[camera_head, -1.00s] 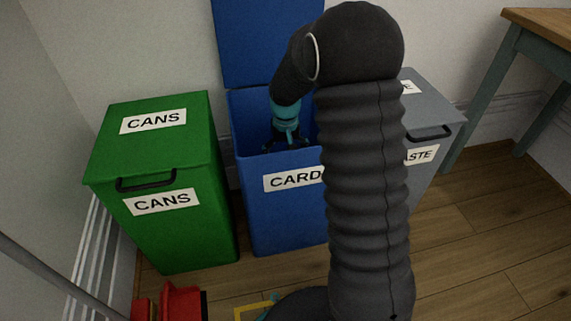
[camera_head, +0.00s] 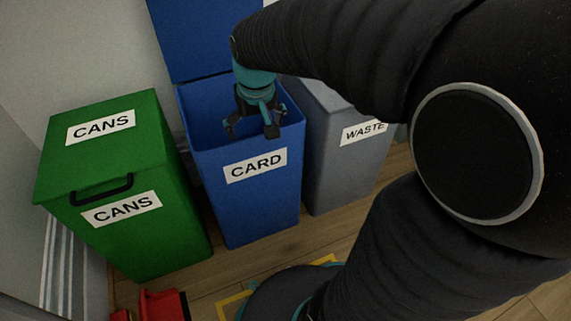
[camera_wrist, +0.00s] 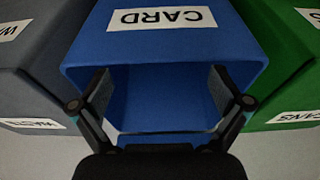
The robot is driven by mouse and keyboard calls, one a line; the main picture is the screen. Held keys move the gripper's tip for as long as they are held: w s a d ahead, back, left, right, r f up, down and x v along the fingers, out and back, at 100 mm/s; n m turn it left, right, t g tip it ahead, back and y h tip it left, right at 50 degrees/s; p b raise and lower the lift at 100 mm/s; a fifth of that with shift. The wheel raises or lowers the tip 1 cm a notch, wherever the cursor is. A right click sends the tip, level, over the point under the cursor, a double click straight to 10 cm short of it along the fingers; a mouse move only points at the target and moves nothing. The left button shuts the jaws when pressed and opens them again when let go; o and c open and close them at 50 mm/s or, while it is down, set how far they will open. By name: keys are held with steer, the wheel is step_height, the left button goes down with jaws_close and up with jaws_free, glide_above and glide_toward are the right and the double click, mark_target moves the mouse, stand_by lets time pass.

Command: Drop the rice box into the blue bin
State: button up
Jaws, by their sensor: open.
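The blue bin (camera_head: 196,134), labelled CARD, stands between a green and a grey bin with its lid (camera_head: 200,40) raised against the wall. My gripper (camera_head: 251,129) points down over the bin's opening, near the front rim. Its fingers are spread and nothing shows between them. In the wrist view my gripper (camera_wrist: 162,95) is open, with the blue bin (camera_wrist: 165,48) and its upside-down label beyond the fingers. I do not see the rice box in any view; the bin's floor is hidden in the head view.
The green CANS bin (camera_head: 165,225) is closed at left. The grey WASTE bin (camera_head: 335,175) stands close at right. A red object (camera_head: 163,305) and a yellow floor marking (camera_head: 232,303) show at the bottom. My arm covers much of the right side.

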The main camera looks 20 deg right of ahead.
steer(key=s+r+t, duration=0.1)
steer(key=s, duration=0.7)
steer(key=s+r+t, duration=0.1)
steer(key=s+r, duration=0.1)
steer(key=s, duration=0.6)
steer(key=shift+s+r+t, duration=0.15)
steer(key=shift+r+t, duration=0.15)
steer(key=shift+t, duration=0.1)
steer(key=shift+d+r, duration=0.1)
